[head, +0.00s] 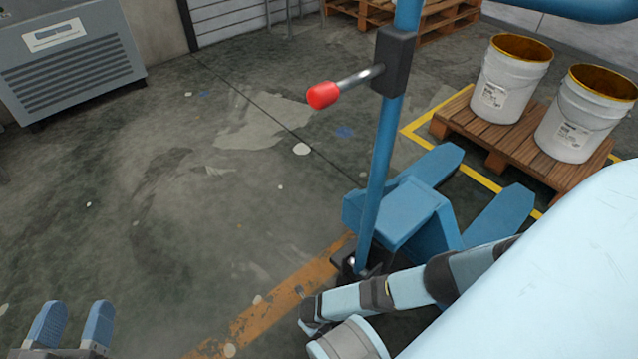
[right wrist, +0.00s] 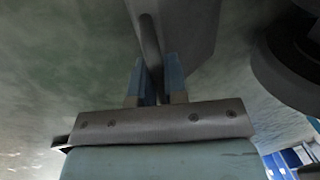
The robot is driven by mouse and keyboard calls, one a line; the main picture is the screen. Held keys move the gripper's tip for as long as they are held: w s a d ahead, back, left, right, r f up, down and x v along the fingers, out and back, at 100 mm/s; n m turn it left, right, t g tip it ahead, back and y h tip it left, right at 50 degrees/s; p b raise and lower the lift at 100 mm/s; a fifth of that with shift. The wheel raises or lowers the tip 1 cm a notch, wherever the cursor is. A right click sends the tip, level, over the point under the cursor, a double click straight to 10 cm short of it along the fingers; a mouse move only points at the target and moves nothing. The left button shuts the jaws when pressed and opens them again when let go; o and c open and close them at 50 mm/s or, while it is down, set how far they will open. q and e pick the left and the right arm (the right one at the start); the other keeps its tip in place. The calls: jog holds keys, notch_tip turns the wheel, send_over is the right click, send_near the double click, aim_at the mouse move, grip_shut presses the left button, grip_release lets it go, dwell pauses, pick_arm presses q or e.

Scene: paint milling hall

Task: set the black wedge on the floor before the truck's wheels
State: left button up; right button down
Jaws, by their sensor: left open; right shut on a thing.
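The blue pallet truck (head: 405,215) stands at centre right in the head view, its tall handle upright. Dark parts show at the foot of the handle, partly behind my right arm. In the right wrist view my right gripper (right wrist: 155,72) is shut on the thin upright grip of a dark grey body, which I take for the wedge (right wrist: 188,30). A round black wheel (right wrist: 296,62) shows to its right, apart from it. I cannot tell whether the wedge touches the floor. My left gripper (head: 72,325) is open and empty at the lower left of the head view.
A wooden pallet (head: 507,150) with two white buckets stands behind the truck inside a yellow floor line. A grey cabinet (head: 68,62) is at the upper left. The stained floor (head: 180,200) between is clear. The red-tipped handle lever (head: 323,95) sticks out leftward.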

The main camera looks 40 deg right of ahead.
pick_arm(q)
jog(key=shift+f, duration=0.1)
pick_arm(e)
jog(key=shift+f, duration=0.1)
jog(key=c, duration=1.1)
grip_release()
jog(key=shift+c, duration=0.2)
notch_tip(320, 180, up, 3)
jog(key=shift+a+p, duration=0.15)
jog(key=shift+p, duration=0.8)
pick_arm(q)
jog(key=r+n+p, duration=0.1)
jog(key=s+r+n+p, duration=0.1)
jog(key=p, duration=0.1)
jog(key=s+d+r+n+p, duration=0.1)
jog(key=r+p, duration=0.1)
jog(key=shift+r+t, duration=0.1)
jog(key=shift+t, duration=0.2)
pick_arm(e)
notch_tip(320, 180, up, 9)
jog(key=a, duration=0.1)
jog(key=shift+a, duration=0.25)
pick_arm(q)
jog(key=shift+y, duration=0.3)
pick_arm(e)
jog(key=shift+s, duration=0.2)
